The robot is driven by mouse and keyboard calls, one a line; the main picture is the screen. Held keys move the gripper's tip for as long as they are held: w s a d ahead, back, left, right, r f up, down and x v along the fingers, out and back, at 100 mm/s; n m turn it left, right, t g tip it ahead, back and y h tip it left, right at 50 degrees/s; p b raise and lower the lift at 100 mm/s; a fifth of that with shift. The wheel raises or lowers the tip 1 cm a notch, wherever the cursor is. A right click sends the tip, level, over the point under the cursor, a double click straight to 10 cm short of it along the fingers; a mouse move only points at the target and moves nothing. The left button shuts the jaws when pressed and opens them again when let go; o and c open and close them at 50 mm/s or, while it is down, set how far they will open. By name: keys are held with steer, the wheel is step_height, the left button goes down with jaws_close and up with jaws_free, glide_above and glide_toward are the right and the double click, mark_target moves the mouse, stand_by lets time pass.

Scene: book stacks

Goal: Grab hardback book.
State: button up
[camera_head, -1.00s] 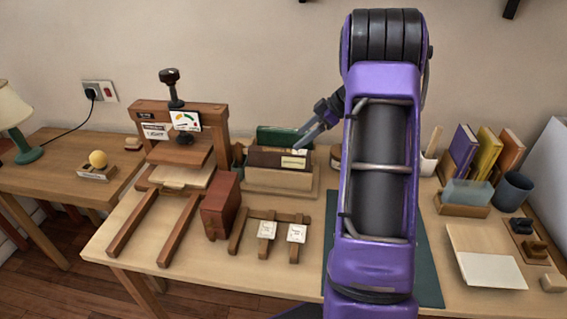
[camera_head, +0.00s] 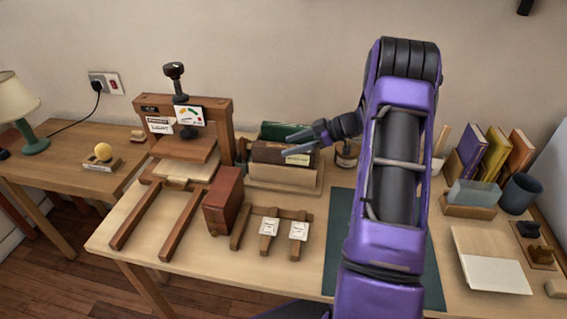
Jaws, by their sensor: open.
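Several books that may include the hardback show in the head view. A brown book (camera_head: 268,153) with a pale label stands in a light wooden holder (camera_head: 284,177), with a green book (camera_head: 281,131) behind it. A red-brown book-like block (camera_head: 223,202) stands upright beside the press. Purple (camera_head: 470,148), yellow (camera_head: 489,153) and orange (camera_head: 514,158) books lean at the right. My gripper (camera_head: 304,140) is open and empty, its fingers pointing left over the holder and overlapping the books there in the picture. I cannot tell whether it touches them.
A wooden press (camera_head: 183,108) stands left of the holder. A low wooden rack (camera_head: 270,215) with two tags lies in front. A dark green mat (camera_head: 338,225) lies partly behind my arm. A blue-grey cup (camera_head: 520,193) is at right. The front table edge is clear.

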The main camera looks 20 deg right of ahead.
mark_target(275, 150)
steer(key=x, duration=0.6)
steer(key=shift+w+a+f, duration=0.1)
steer(key=shift+f, duration=0.1)
jaws_close()
steer(key=shift+r, duration=0.1)
stand_by(1.2)
